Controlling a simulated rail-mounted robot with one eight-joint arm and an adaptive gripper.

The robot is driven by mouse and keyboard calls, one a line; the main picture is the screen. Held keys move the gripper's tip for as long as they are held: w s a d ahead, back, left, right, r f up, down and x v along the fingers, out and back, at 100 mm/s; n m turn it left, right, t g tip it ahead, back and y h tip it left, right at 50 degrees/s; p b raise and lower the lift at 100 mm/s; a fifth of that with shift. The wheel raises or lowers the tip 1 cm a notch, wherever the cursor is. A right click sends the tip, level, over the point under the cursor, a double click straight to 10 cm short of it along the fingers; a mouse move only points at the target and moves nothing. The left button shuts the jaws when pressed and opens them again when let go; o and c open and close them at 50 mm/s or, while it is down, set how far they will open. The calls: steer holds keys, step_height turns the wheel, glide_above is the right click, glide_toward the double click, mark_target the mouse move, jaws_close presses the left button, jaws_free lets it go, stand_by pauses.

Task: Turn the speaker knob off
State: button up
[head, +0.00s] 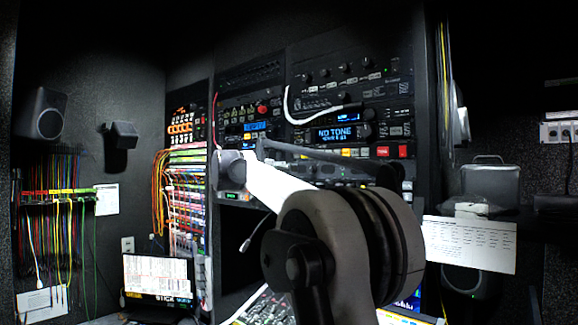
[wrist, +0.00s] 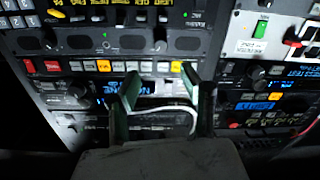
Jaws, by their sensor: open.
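My gripper (wrist: 163,80) is open and empty in the wrist view, its two fingers apart in front of the equipment rack. In that view, which shows the rack upside down, a dark panel with oval speaker grilles (wrist: 185,43) lies above the fingertips. A small round knob (wrist: 160,46) sits on this panel, apart from the fingers; I cannot tell for sure that it is the speaker knob, nor its setting. Between the fingers are a blue display (wrist: 135,88) and a white cable (wrist: 168,109). In the head view my arm hides that part of the rack and my fingertips.
The display reading NO TONE (head: 337,134) and lit red buttons (head: 403,151) are close to my arm. The white cable (head: 287,106) loops out from the rack. A paper sheet (head: 470,243) is at right. Hanging coloured cables (head: 62,215) and a speaker (head: 42,115) are at left.

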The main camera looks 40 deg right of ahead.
steer(key=p+x, duration=0.2)
steer(key=x, duration=1.2)
steer(key=shift+w+r+p, duration=0.1)
steer(key=shift+r+p, duration=0.05)
steer(key=shift+p, duration=0.15)
jaws_close()
